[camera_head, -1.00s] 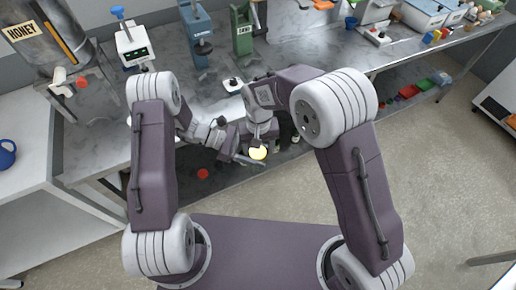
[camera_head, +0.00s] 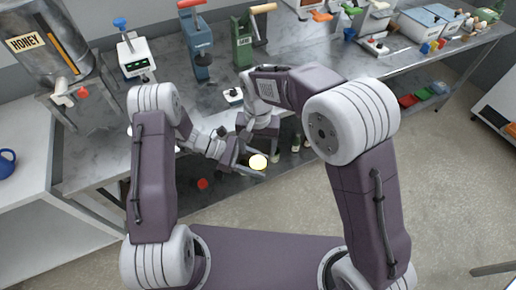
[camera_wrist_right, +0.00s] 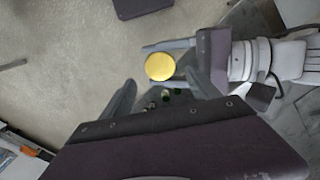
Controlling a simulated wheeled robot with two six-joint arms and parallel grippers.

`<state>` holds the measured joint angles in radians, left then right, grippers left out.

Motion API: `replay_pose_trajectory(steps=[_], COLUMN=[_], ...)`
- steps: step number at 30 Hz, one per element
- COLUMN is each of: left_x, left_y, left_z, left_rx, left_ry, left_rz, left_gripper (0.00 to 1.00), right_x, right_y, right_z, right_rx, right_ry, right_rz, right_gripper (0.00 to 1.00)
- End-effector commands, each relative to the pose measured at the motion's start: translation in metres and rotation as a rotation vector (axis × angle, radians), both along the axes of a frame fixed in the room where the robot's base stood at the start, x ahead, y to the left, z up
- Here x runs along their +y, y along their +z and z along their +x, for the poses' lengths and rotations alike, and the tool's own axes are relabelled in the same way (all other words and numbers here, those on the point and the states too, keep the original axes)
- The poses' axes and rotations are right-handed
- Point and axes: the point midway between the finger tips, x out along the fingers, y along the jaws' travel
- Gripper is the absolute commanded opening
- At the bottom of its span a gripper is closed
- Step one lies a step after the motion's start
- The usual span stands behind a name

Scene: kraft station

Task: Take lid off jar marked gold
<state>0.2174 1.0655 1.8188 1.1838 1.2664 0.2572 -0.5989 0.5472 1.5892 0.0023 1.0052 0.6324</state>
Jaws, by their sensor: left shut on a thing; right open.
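A round gold-yellow top (camera_head: 258,162) faces up between the fingers of my left gripper (camera_head: 252,166), past the table's front edge. It also shows in the right wrist view (camera_wrist_right: 160,66). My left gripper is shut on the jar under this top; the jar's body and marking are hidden. My right gripper (camera_wrist_right: 160,86) is open, its two fingers pointing towards the gold top. The top appears between the fingertips in the right wrist view, but I cannot tell the distance.
A honey dispenser (camera_head: 45,45) stands at the back left, beside a scale (camera_head: 136,58). Blue (camera_head: 196,42) and green (camera_head: 243,40) presses stand at the back of the table. Small bottles (camera_head: 296,143) are near the front edge. Open floor lies right of the arms.

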Motion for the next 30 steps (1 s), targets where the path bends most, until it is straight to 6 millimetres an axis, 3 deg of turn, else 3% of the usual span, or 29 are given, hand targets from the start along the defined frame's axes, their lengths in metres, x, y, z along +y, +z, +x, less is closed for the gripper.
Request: replay_pose_trajectory(steps=[3, 8, 11, 21, 30], left_x=[0.000, 0.000, 0.000, 0.000, 0.000], left_y=[0.000, 0.000, 0.000, 0.000, 0.000], left_z=[0.000, 0.000, 0.000, 0.000, 0.000], left_rx=[0.000, 0.000, 0.000, 0.000, 0.000], left_ry=[0.000, 0.000, 0.000, 0.000, 0.000], left_rz=[-0.001, -0.001, -0.001, -0.001, -0.001], left_gripper=[0.00, 0.00, 0.00, 0.00, 0.00], right_x=[0.000, 0.000, 0.000, 0.000, 0.000], right_y=[0.011, 0.014, 0.004, -0.055, -0.066], right_z=[0.000, -0.001, -0.001, -0.001, -0.001], right_rx=[0.000, 0.002, 0.003, 0.003, 0.001], right_ry=[-0.150, -0.205, -0.204, -0.201, -0.201], right_rz=[0.002, 0.000, -0.001, -0.001, 0.001], right_gripper=[0.70, 0.70, 0.70, 0.70, 0.70])
